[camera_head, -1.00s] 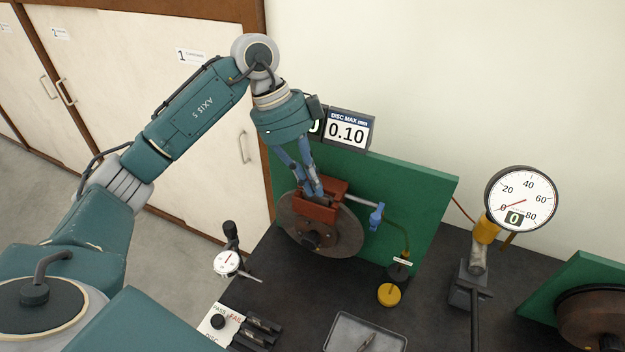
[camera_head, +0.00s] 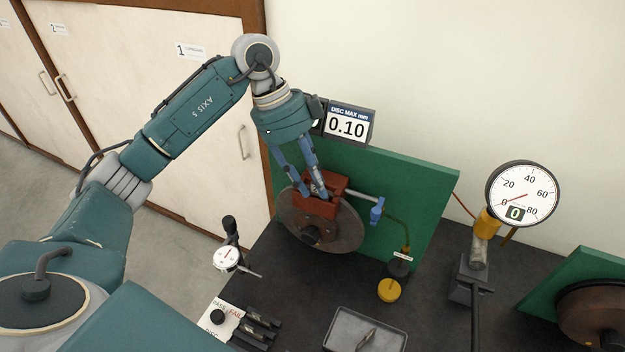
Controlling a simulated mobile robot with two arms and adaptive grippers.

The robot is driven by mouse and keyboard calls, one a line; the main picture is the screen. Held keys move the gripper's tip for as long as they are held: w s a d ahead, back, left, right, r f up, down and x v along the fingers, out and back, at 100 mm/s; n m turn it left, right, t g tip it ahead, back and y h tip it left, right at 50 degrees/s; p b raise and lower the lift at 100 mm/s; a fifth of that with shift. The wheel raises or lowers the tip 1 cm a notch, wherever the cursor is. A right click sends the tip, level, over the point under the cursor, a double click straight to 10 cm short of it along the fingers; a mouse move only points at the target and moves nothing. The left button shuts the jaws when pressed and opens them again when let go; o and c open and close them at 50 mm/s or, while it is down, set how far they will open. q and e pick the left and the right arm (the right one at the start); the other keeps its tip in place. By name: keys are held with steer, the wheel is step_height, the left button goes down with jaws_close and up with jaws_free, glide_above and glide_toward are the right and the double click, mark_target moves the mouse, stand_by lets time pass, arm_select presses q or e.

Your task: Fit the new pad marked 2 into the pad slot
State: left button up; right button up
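The red caliper (camera_head: 318,208) sits over the brown disc (camera_head: 345,232) in front of a green panel. Its top opening is the pad slot, partly covered by my fingers. My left gripper (camera_head: 313,190) is right above the caliper, fingers pointing down and spread apart, tips at the slot. A small grey piece shows between the fingertips, but I cannot read a 2 on it or tell how deep it sits. Several dark blocks (camera_head: 262,326) lie by the PASS/FAIL card (camera_head: 222,318). My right gripper is not in view.
A dial indicator (camera_head: 227,257) stands left of the disc. A grey tray (camera_head: 340,335) holds a small tool, with a yellow cap (camera_head: 389,290) behind it. A pressure gauge (camera_head: 521,194) reading 0 stands at right. A DISC MAX 0.10 sign (camera_head: 348,124) is behind.

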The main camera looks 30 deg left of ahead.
arm_select(q)
steer(key=shift+r, duration=0.1)
steer(key=v, duration=1.2)
stand_by(0.4)
